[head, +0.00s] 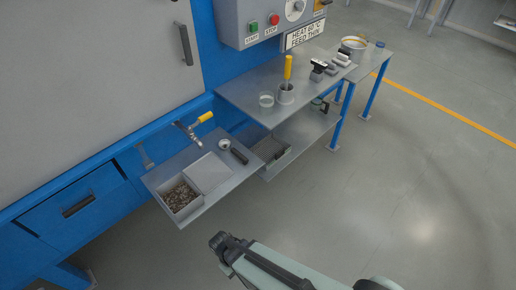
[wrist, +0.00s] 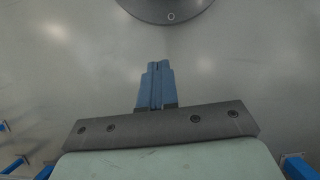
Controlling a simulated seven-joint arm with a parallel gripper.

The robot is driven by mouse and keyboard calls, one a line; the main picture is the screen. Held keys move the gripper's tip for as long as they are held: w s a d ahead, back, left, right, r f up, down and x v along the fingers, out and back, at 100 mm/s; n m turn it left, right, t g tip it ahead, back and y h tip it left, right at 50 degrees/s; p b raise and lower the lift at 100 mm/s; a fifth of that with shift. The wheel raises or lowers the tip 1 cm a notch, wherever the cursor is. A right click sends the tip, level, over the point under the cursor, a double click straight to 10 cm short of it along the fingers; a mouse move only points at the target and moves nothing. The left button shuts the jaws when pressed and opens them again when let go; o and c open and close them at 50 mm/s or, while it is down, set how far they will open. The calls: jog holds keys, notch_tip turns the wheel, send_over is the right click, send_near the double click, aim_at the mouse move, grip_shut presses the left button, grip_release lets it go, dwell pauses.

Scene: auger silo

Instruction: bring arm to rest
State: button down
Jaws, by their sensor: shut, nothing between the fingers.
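My gripper (head: 222,242) is at the lower middle of the head view, over open floor, in front of and below the small shelf with the bin. In the wrist view the two blue fingers (wrist: 157,85) are together with nothing between them. My pale green arm reaches in from the bottom right of the head view. My gripper touches nothing that I can see.
A metal shelf (head: 160,181) holds a bin of brown bits (head: 181,198); a tap with a yellow handle (head: 204,118) is above it. A control box (head: 243,10) hangs above. The grey floor (head: 400,200) at right is clear.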

jog(key=s+d+f+m+g+y, duration=0.1)
jog(key=d+m, duration=0.3)
jog(key=d, duration=0.8)
jog(key=s+d+f+m+g+y, duration=0.1)
jog(key=d+m, duration=0.4)
jog(key=d, duration=0.6)
jog(key=shift+s+d+g+y, duration=0.4)
jog(key=shift+s+g+y, duration=0.25)
jog(key=shift+g, duration=0.25)
